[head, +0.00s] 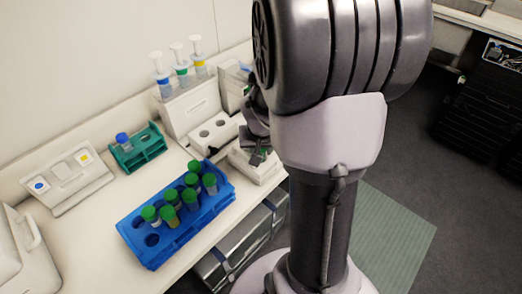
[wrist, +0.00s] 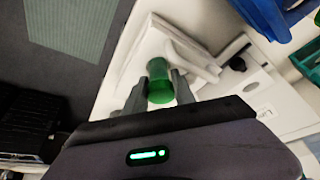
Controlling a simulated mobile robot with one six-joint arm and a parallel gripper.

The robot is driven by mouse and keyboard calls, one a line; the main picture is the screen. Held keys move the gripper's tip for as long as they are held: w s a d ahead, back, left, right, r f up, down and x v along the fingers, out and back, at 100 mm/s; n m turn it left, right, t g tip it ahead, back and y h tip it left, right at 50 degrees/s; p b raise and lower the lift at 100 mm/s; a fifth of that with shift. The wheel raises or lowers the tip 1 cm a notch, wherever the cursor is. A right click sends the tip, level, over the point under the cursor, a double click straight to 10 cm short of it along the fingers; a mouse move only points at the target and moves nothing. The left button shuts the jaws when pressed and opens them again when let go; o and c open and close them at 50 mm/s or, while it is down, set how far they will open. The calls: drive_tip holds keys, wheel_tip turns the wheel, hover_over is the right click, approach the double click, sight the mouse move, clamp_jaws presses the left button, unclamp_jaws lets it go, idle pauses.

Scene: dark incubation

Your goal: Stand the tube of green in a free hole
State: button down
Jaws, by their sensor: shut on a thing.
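My gripper (wrist: 159,84) is shut on a green-capped tube (wrist: 158,70) in the wrist view; its cap and a green part show between the fingers. In the head view my gripper (head: 257,157) is over a white device at the bench's right edge, partly hidden by my arm. The blue rack (head: 160,258) holds several green-capped tubes and shows empty holes at its left end. A white block (head: 200,145) behind it has open holes. A green rack (head: 127,163) holds a blue-capped tube (head: 122,138) and also shows empty holes.
The white device (head: 262,172) lies below my gripper. Pipettes (head: 180,65) stand in a holder at the back. A panel with coloured buttons (head: 65,180) stands left, and a white box (head: 18,250) at front left. Bare bench lies between panel and blue rack.

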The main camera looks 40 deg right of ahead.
drive_tip(key=shift+f, duration=0.15)
drive_tip(key=c, duration=1.3)
unclamp_jaws()
